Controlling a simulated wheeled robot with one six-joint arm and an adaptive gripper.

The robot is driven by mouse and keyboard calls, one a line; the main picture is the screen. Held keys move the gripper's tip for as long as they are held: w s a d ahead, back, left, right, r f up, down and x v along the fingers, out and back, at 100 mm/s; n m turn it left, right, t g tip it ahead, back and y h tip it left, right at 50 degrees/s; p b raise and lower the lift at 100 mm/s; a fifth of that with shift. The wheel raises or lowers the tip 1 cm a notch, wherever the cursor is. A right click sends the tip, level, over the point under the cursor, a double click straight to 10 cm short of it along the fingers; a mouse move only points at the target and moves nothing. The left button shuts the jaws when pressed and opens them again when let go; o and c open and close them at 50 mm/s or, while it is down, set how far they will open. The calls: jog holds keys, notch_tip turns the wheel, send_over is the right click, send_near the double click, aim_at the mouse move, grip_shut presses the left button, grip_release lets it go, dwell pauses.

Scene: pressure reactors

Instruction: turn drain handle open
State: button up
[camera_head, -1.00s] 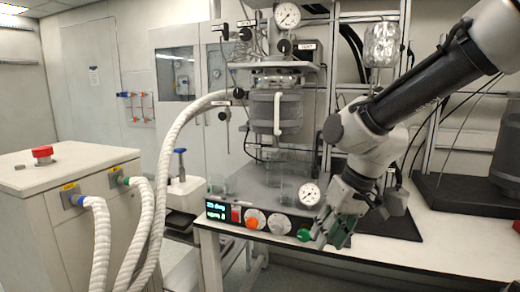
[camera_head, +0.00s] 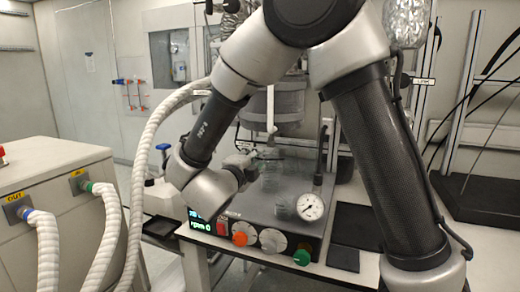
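The reactor vessel (camera_head: 290,104) hangs in its frame behind my arm, with a pale vertical bar (camera_head: 270,108) on its front. No part can be clearly made out as the drain handle; the area under the vessel is small and partly covered by my gripper and wrist. My gripper (camera_head: 262,154) is below the vessel, above the dark top of the control unit, pointing right and away. My wrist hides part of it. Its fingers are too small and blurred to show whether they are open or touching anything.
The control unit (camera_head: 224,214) has an orange knob (camera_head: 240,239), a white knob (camera_head: 272,240) and a green knob (camera_head: 301,257) in front. A round gauge (camera_head: 310,207) stands at its right. White hoses (camera_head: 140,165) rise at left beside a white cabinet (camera_head: 65,170).

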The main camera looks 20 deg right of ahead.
aim_at(266, 148)
jog(key=shift+m+h, duration=0.3)
jog(key=x, duration=0.8)
jog(key=shift+s+d+r, duration=0.1)
jog(key=shift+d+r, duration=0.1)
jog(key=shift+r, duration=0.2)
grip_shut()
